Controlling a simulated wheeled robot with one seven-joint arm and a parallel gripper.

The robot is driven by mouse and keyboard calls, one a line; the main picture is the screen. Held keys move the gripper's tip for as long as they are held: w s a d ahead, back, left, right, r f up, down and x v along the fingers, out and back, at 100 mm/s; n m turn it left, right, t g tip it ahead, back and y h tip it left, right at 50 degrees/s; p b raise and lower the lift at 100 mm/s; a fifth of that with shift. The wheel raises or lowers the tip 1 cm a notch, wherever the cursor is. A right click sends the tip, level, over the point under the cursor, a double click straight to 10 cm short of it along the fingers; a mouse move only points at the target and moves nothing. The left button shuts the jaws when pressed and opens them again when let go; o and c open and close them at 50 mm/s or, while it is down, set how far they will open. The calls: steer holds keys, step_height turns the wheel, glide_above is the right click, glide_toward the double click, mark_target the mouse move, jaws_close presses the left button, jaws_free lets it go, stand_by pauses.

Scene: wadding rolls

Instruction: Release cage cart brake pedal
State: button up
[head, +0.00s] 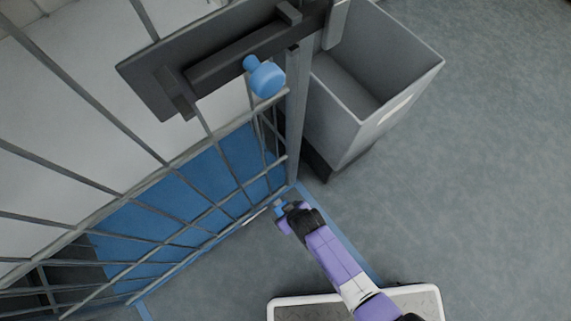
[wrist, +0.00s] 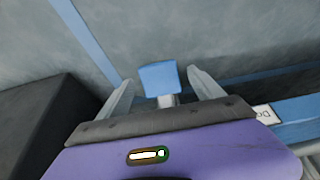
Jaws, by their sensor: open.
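The cage cart (head: 165,162), with grey wire bars, stands at the left in the head view. A small blue pedal (wrist: 159,78) on a short grey stem shows in the wrist view, between the two fingers. It also shows in the head view (head: 280,209), low by the cart's near corner and partly hidden by my gripper. My gripper (wrist: 160,92) is open, its fingers on either side of the pedal with gaps to both. I cannot tell whether anything touches it. The purple arm reaches down to it from the lower right in the head view.
A blue knob (head: 265,77) is on the latch bar (head: 240,53) at the cart's top. A grey open bin (head: 362,118) stands right of the cart. Blue floor lines (head: 340,240) run near the pedal. The floor at the right is clear.

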steer(key=shift+w+a+f, duration=0.15)
steer(key=shift+w+f, duration=0.05)
steer(key=shift+f, duration=0.45)
jaws_close()
